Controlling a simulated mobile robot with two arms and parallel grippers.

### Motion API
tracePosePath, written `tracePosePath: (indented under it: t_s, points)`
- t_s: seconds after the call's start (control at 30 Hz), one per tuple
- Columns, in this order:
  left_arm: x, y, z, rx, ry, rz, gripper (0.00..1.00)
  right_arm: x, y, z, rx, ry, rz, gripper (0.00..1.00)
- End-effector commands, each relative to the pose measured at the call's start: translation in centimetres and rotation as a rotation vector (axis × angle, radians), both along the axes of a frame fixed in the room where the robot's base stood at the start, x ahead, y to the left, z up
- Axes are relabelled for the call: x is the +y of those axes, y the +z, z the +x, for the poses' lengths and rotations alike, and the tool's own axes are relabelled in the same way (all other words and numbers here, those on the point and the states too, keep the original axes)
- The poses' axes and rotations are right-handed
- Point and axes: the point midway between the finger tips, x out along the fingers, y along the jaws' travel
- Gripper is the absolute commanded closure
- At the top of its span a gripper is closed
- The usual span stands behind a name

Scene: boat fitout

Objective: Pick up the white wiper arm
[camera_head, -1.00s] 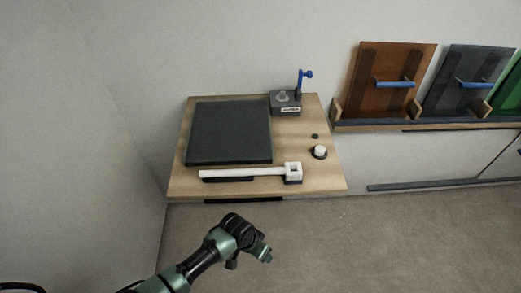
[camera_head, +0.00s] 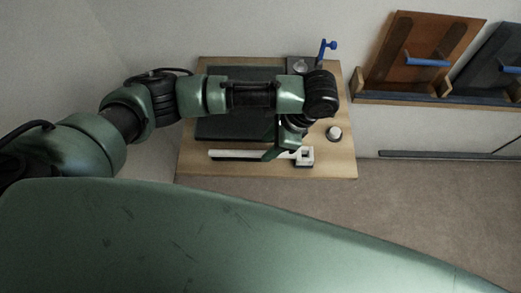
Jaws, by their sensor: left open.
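The white wiper arm (camera_head: 234,154) lies along the front of the wooden board in the head view, with its square, holed head (camera_head: 306,156) at the right end. My left arm reaches in from the left across the board. My left gripper (camera_head: 277,153) points down over the wiper arm, just left of its square head, and is open. Its fingers overlap the bar in this view, and I cannot tell whether they touch it. My right gripper is not in view.
On the wooden board (camera_head: 345,169) lie a dark mat (camera_head: 218,131), partly hidden by my arm, and a small white knob (camera_head: 334,133). A dark block (camera_head: 296,66) with a blue lever (camera_head: 323,51) stands behind. A rack with a brown panel (camera_head: 420,40) is at right.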

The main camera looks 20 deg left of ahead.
Motion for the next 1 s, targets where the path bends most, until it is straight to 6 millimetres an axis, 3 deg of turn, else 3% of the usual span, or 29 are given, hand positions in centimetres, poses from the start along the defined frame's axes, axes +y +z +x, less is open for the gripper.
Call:
tracePosePath:
  t_s: [0.17,0.4,0.63,0.67,0.8,1.0]
  points:
    - [0.9,-1.8,-0.3,0.002,0.003,0.003,0.56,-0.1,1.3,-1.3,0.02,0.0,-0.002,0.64]
    - [1.9,-4.7,-0.5,-0.002,0.001,-0.001,0.56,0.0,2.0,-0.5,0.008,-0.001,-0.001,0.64]
    - [2.0,-5.0,-0.5,-0.004,0.0,-0.002,0.56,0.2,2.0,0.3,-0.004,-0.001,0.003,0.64]
    - [2.0,-5.0,-0.5,-0.004,0.0,-0.002,0.58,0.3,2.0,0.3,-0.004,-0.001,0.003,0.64]
    - [2.0,-5.0,-0.5,-0.003,0.0,-0.002,0.97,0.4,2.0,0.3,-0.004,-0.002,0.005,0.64]
    - [1.9,-5.0,-0.5,-0.004,0.0,-0.002,1.0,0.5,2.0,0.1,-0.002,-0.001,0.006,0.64]
